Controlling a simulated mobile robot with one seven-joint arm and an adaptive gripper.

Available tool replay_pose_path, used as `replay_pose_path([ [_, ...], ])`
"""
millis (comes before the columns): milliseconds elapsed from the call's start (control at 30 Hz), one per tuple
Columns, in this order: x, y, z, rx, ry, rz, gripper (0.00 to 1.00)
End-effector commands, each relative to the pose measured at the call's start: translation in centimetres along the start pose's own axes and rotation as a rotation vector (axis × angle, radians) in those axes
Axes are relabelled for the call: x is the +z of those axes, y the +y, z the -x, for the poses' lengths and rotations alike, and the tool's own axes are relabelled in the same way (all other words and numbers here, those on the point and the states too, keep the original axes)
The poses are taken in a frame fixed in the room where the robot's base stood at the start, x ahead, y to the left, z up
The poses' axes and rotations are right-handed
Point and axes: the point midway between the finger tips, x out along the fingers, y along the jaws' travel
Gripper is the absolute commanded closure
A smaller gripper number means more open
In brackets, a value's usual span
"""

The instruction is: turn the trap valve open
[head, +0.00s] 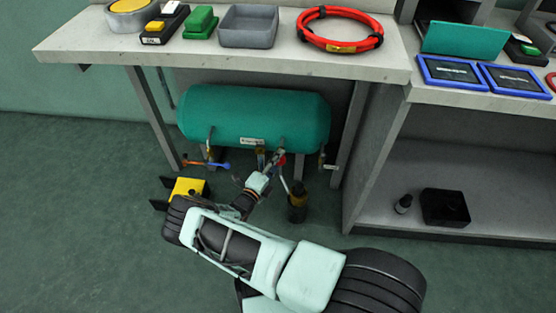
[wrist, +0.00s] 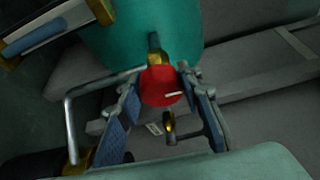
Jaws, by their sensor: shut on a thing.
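A round red valve knob (wrist: 160,88) with a small white mark sits on a brass fitting (wrist: 157,57) under the teal tank (wrist: 105,45). My gripper (wrist: 160,80) has its two blue-padded fingers on either side of the red knob and is shut on it. In the head view my gripper (head: 270,172) reaches under the teal tank (head: 255,115), and a bit of red (head: 281,160) shows at its tip. Most of the knob is hidden there. I cannot read any label that names the valve.
Orange and blue handles (head: 222,165) are left of my gripper. A dark bottle with a yellow band (head: 298,203) stands close on the right. The bench top (head: 330,65) overhangs the tank.

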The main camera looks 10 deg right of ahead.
Motion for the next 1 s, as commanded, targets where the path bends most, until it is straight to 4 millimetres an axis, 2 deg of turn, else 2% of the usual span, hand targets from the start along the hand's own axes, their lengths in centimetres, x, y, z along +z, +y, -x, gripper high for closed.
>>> replay_pose_path([
  [300, -0.09, 0.11, 0.03, -0.031, 0.001, 0.077, 0.91],
  [733, -0.04, 0.09, 0.02, -0.034, 0.0, 0.086, 0.91],
  [767, -0.04, 0.09, 0.02, -0.034, 0.0, 0.086, 0.66],
  [900, -0.03, 0.08, 0.02, -0.034, 0.0, 0.085, 0.5],
  [1000, -0.01, 0.07, 0.01, -0.035, 0.0, 0.084, 0.49],
])
